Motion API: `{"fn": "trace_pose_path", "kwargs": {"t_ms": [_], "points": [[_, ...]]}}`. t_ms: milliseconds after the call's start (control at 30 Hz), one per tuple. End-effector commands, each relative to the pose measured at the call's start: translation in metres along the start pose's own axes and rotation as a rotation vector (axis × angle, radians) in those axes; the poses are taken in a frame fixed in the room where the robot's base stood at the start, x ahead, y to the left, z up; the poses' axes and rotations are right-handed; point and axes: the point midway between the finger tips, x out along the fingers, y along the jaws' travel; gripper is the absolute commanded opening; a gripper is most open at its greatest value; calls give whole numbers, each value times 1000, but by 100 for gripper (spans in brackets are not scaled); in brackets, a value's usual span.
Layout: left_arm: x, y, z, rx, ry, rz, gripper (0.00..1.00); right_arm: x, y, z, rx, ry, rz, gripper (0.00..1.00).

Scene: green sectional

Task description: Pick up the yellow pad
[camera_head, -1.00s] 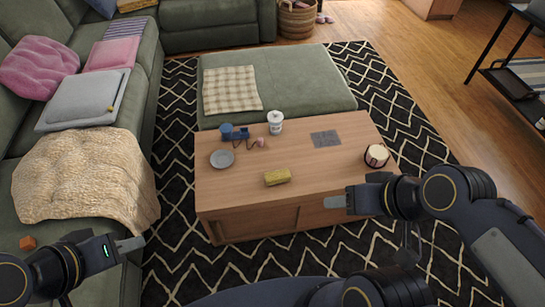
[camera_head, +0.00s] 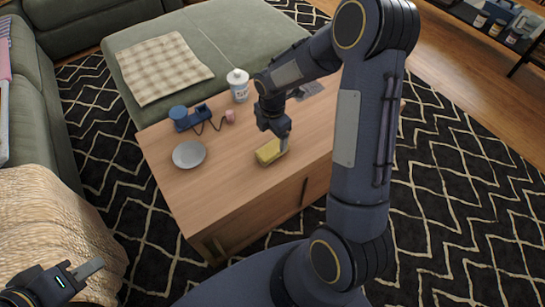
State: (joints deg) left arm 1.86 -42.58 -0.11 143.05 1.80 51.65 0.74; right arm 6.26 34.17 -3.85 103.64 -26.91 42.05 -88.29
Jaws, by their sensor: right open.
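The yellow pad (camera_head: 268,153) is a small yellow block lying on the wooden coffee table (camera_head: 215,205), near its front edge. My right gripper (camera_head: 284,146) points down at the pad's right end. Its jaws are open, and its tip overlaps the pad in the picture. I cannot tell whether it touches the pad. My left gripper (camera_head: 92,268) is at the lower left, over the sofa side and far from the pad.
On the table are a grey plate (camera_head: 188,154), a blue device (camera_head: 190,117) with a cord, a small pink item (camera_head: 230,116) and a white tub (camera_head: 238,86). A grey mat (camera_head: 308,90) is partly hidden behind my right arm. A green ottoman (camera_head: 215,45) stands behind the table.

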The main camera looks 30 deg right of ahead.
Motion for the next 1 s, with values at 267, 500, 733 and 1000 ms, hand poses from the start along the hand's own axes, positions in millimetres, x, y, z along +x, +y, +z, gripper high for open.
{"fn": "trace_pose_path", "kwargs": {"t_ms": [267, 500, 733, 1000], "points": [[10, -4, 5, 0, 0, 0, 32, 29, 0, 0, -2, 0, -2, 80], [25, -11, 12, 0, 0, 0, 32, 65, 1, 1, -1, 1, -3, 80], [26, -12, 13, 0, 0, 0, 32, 72, 1, 2, 0, 1, 0, 80], [26, -12, 13, 0, 0, 0, 32, 72, 1, 1, 0, 1, 0, 55]]}}
